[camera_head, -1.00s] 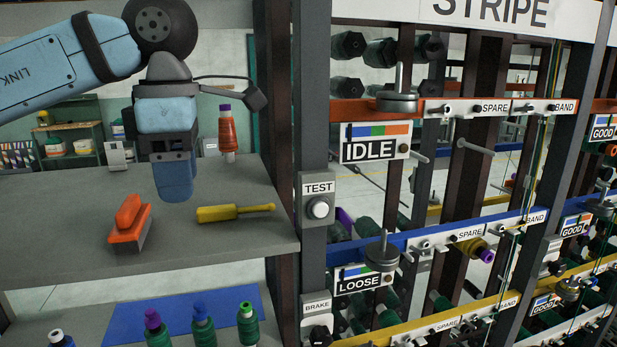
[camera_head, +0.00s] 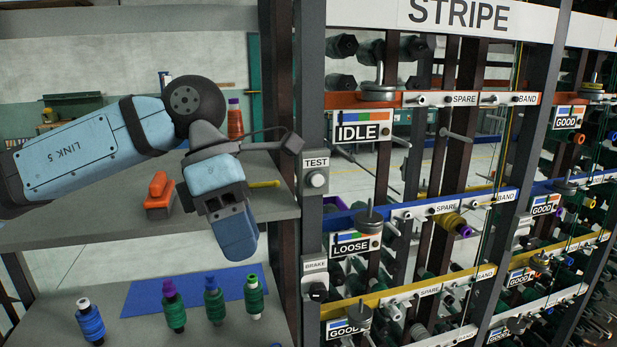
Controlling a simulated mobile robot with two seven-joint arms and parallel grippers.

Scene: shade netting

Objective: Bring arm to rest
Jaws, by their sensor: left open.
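My left arm comes in from the left across the grey upper shelf. My left gripper (camera_head: 236,234) is blue, points down and hangs in front of that shelf's front edge, above the lower shelf. It is open, and nothing shows between its fingers. My right gripper is not in the picture.
On the upper shelf (camera_head: 100,222) are an orange brush (camera_head: 158,192), a mostly hidden yellow tool (camera_head: 264,184) and an orange spool (camera_head: 235,122). Several spools, one blue (camera_head: 90,322), stand on the lower shelf by a blue mat (camera_head: 140,297). A labelled rack post with a TEST button (camera_head: 317,180) is close right.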

